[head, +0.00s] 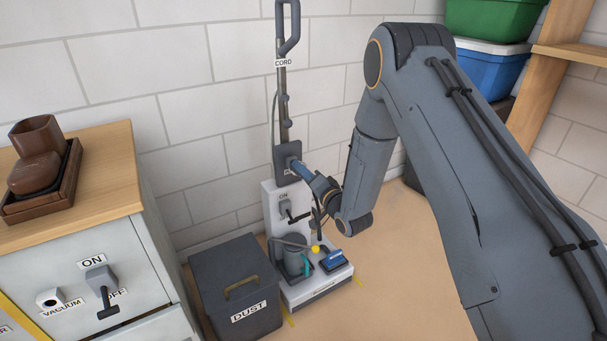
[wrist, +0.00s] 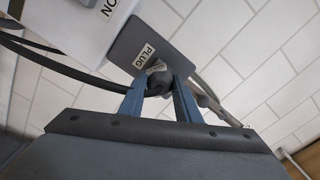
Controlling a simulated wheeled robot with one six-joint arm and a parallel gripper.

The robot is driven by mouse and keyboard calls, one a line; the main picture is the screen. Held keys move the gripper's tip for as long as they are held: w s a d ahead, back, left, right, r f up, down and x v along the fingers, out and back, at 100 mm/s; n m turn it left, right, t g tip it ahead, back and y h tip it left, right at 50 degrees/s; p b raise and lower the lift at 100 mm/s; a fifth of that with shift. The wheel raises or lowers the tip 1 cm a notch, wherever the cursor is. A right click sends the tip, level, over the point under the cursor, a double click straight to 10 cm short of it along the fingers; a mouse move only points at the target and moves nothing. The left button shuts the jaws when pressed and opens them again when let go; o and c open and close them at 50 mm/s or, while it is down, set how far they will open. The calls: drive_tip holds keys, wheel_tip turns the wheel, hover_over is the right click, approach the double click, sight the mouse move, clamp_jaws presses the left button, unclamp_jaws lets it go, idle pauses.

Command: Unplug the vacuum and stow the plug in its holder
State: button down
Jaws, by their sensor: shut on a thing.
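The upright vacuum (head: 272,222) stands against the wall with its grey pole and handle above it. A grey holder plate (head: 288,157) sits on the pole; in the wrist view the plate (wrist: 140,38) bears a PLUG label. My gripper (head: 297,166) is at this plate. In the wrist view my gripper (wrist: 160,92) is shut on the dark rounded plug (wrist: 157,80), right against the plate's lower edge. How deep the plug sits in the holder is hidden. The VACUUM socket (head: 49,298) on the grey cabinet shows a dark round opening with no plug in it.
A switch (head: 101,278) marked ON and OFF is beside the socket, its lever downward. A DUST bin (head: 232,275) stands left of the vacuum. Green (head: 493,18) and blue (head: 490,70) bins are stacked right. A dark cord (wrist: 60,68) runs left.

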drive_tip(key=shift+x, duration=0.75)
drive_tip(key=c, duration=1.2)
unclamp_jaws()
drive_tip(key=shift+w, duration=0.1)
drive_tip(key=shift+p+v, duration=0.4)
drive_tip(key=shift+v, duration=3.5)
